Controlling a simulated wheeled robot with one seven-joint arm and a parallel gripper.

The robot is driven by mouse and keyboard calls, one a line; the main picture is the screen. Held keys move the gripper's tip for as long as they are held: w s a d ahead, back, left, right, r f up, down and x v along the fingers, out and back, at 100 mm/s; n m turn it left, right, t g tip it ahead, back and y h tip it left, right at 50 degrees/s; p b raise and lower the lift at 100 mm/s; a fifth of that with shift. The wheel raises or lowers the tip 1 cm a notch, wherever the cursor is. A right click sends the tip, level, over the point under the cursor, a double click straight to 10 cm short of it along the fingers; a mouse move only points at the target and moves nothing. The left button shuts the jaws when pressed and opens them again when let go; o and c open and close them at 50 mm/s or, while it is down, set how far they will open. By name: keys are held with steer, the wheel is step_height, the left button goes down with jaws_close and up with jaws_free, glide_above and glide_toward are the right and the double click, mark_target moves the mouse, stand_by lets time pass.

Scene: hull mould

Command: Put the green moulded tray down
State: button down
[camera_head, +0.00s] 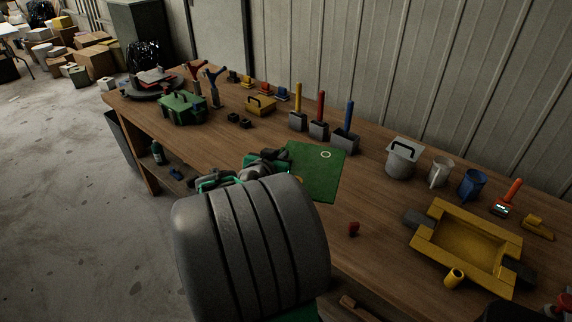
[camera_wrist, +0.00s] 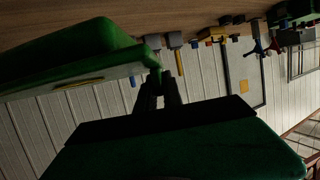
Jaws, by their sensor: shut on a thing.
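The green moulded tray (camera_head: 318,175) shows in the head view as a flat green slab with a pale ring near its far corner, over the wooden workbench. In the wrist view the tray (camera_wrist: 70,52) fills the upper left, with a raised green body and a paler rim. My gripper (camera_head: 280,160) is at the tray's left edge in the head view. In the wrist view my gripper (camera_wrist: 154,78) is shut on the tray's rim at its corner. My arm hides part of the near side. Whether the tray touches the bench is unclear.
The workbench (camera_head: 382,190) is bare just right of the tray. A small red object (camera_head: 353,229) lies near the front edge. Grey blocks with coloured handles (camera_head: 319,130) stand behind, a grey pot (camera_head: 403,158) and a yellow mould (camera_head: 465,249) to the right, a green case (camera_head: 183,108) to the left.

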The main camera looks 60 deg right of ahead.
mark_target(291, 152)
steer(key=x, duration=0.2)
steer(key=s+x, duration=0.1)
steer(key=x, duration=0.2)
steer(key=p+x, duration=0.1)
steer(key=x, duration=0.2)
steer(key=shift+s+d+f, duration=0.1)
steer(key=shift+d+f, duration=0.1)
steer(key=shift+f, duration=0.15)
steer(key=d+f, duration=0.4)
steer(key=f, duration=0.1)
steer(key=shift+w+d+f, duration=0.25)
steer(key=shift+w, duration=0.1)
step_height(291, 152, down, 3)
steer(key=shift+d+r+p, duration=0.1)
steer(key=shift+d+p, duration=0.05)
steer(key=shift+p, duration=0.3)
steer(key=shift+f, duration=0.3)
steer(key=shift+f, duration=0.2)
steer(key=c, duration=1.5)
jaws_free()
